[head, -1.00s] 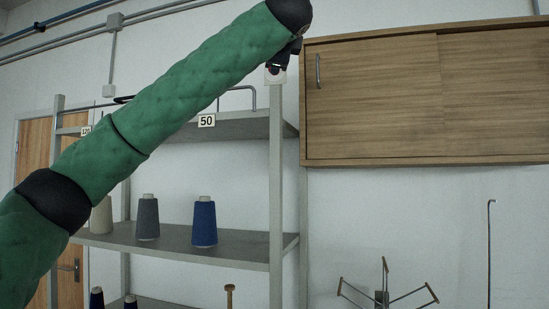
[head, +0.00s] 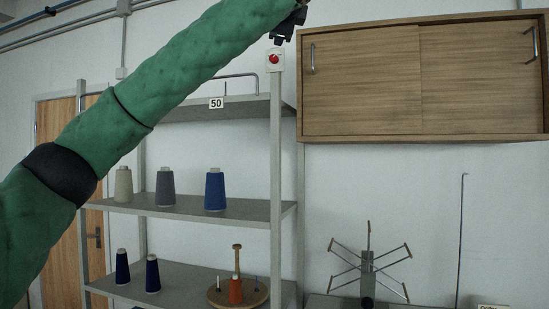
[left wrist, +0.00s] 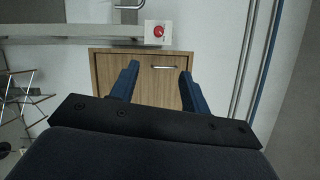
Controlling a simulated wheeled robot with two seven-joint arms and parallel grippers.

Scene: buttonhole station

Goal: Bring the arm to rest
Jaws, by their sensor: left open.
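My left arm, in a green quilted sleeve, reaches from the lower left to the top of the head view. My left gripper (head: 288,28) is at the top edge, partly cut off, just above a white box with a red button (head: 274,59) in the picture. The left wrist view shows both blue fingers of this gripper (left wrist: 159,68) apart, with nothing between them. The red button (left wrist: 158,31) shows beyond the fingertips there, not touched. My right gripper is not in view.
A wooden wall cabinet (head: 420,85) hangs right of the gripper; its front shows behind the fingers in the wrist view (left wrist: 150,84). A grey shelf rack (head: 250,208) holds several yarn cones. A spoked yarn winder (head: 368,262) stands at lower right.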

